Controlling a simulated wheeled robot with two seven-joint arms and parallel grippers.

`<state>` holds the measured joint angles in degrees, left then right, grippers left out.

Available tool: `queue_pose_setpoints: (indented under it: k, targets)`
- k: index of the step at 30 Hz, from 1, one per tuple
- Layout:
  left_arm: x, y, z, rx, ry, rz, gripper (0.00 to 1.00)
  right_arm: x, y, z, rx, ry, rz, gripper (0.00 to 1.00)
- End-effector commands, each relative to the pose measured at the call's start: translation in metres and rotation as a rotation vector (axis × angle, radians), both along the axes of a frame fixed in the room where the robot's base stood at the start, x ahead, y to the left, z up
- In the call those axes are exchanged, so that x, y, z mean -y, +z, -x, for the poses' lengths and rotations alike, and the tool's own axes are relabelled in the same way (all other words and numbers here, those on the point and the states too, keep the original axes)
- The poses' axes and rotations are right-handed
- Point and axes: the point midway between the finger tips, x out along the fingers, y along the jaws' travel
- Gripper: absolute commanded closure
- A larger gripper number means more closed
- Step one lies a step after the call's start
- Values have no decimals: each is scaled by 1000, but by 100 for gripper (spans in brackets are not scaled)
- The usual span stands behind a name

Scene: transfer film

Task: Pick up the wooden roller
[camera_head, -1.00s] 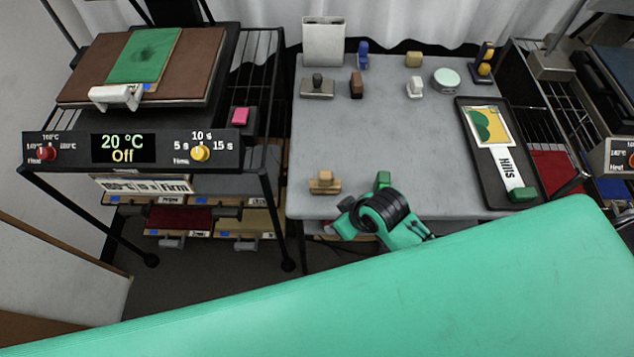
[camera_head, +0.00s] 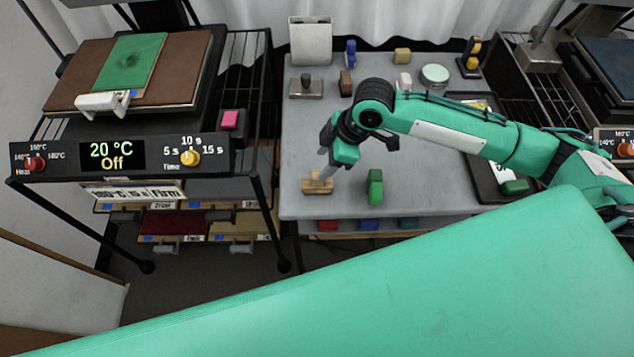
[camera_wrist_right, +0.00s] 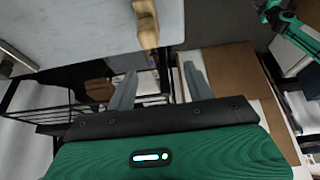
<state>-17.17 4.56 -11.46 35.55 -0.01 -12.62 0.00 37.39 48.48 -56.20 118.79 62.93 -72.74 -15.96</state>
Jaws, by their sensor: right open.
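The wooden piece that I take for the roller (camera_head: 318,187) lies near the front left corner of the grey table, a tan block with a raised part on top. A wooden piece (camera_wrist_right: 146,22) shows there just beyond the fingertips, at the table's edge. Whether the fingers touch it cannot be told. My left gripper is not in view.
A green upright piece (camera_head: 375,187) stands right of the roller. Small stamps and blocks, a round tin (camera_head: 435,75) and a metal box (camera_head: 311,42) stand at the back of the table (camera_head: 300,140). A black tray (camera_head: 488,165) is at right; a heat press (camera_head: 110,155) is at left.

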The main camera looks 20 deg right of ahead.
Motion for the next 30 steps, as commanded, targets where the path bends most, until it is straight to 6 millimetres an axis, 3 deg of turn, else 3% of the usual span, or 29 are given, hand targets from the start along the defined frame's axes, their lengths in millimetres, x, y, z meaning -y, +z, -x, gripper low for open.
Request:
queue_pose_setpoints:
  k: [3,9,21,30]
  targets:
    - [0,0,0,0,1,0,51,18,10,-7,-12,8,24,47]
    - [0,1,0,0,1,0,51,26,11,-10,-29,10,29,47]
    - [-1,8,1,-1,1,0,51,0,-53,-17,-28,11,29,47]
    - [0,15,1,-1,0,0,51,-7,-76,-19,-29,10,31,47]
